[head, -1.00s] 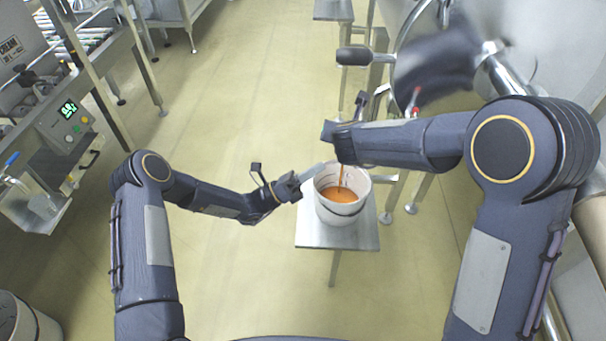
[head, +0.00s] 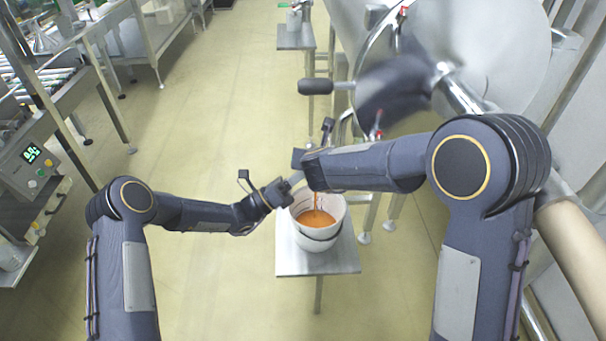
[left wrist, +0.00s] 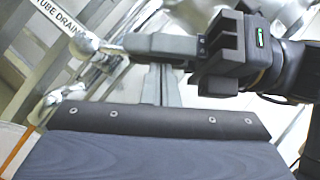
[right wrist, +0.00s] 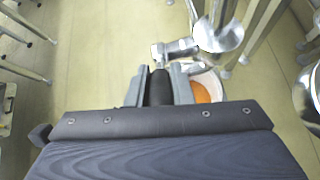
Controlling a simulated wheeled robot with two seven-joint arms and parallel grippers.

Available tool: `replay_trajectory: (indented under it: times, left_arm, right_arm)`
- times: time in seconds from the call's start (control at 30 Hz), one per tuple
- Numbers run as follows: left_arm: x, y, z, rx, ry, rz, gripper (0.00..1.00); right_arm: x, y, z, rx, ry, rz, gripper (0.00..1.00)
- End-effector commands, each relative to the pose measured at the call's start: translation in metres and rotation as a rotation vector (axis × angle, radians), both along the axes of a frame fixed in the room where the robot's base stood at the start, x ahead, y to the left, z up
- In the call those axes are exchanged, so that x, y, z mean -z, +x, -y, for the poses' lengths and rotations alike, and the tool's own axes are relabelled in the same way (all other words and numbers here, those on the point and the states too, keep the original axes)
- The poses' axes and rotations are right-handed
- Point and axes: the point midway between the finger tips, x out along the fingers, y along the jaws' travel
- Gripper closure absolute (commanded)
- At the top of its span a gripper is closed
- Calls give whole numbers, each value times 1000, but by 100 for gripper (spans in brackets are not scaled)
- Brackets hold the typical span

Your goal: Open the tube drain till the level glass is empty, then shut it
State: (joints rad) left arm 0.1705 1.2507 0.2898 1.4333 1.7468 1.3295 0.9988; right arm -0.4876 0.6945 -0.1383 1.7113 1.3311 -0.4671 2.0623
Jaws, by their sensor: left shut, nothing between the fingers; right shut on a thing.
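The tube drain carries its "TUBE DRAIN" label (left wrist: 58,32) in the left wrist view. My right gripper (right wrist: 158,84) is shut on the drain's black handle (right wrist: 160,92), beside the metal valve body (right wrist: 184,48). In the head view my right gripper (head: 304,160) is above a white bucket (head: 320,240). A thin orange stream (head: 316,201) falls into the bucket, where orange liquid (head: 314,219) stands. My left gripper (head: 290,183) is shut and empty by the bucket's upper left side, close to the right gripper. I cannot make out the level glass.
The bucket stands on a small steel table (head: 340,260). A large steel vessel (head: 490,60) is at the right, with a black-gripped bar (head: 316,87) sticking out left. A control panel with a green display (head: 32,153) is on the left. The floor between is clear.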

Motion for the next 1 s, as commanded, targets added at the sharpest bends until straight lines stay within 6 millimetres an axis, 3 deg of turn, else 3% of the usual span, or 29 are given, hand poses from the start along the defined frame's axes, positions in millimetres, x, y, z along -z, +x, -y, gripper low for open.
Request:
replay_trajectory:
  times: [0.07,0.3,0.33,0.5,0.8,1.0]
  left_arm:
    - [-10,4,0,-2,-7,-26,100]
    - [-15,7,1,-6,-12,-29,100]
    - [-15,7,1,-6,-12,-29,100]
    - [-15,6,1,-4,-12,-30,100]
    - [-11,5,1,-2,-8,-34,100]
    - [-10,5,1,-1,-5,-36,100]
  right_arm:
    - [1,0,0,0,-1,-1,100]
    - [2,-1,-1,-3,0,-5,100]
    - [2,-1,-1,-3,-1,-5,79]
    - [3,-2,-2,-5,0,-7,59]
    - [-1,-3,-1,-2,0,-3,59]
    - [-18,-24,-1,-3,2,0,59]
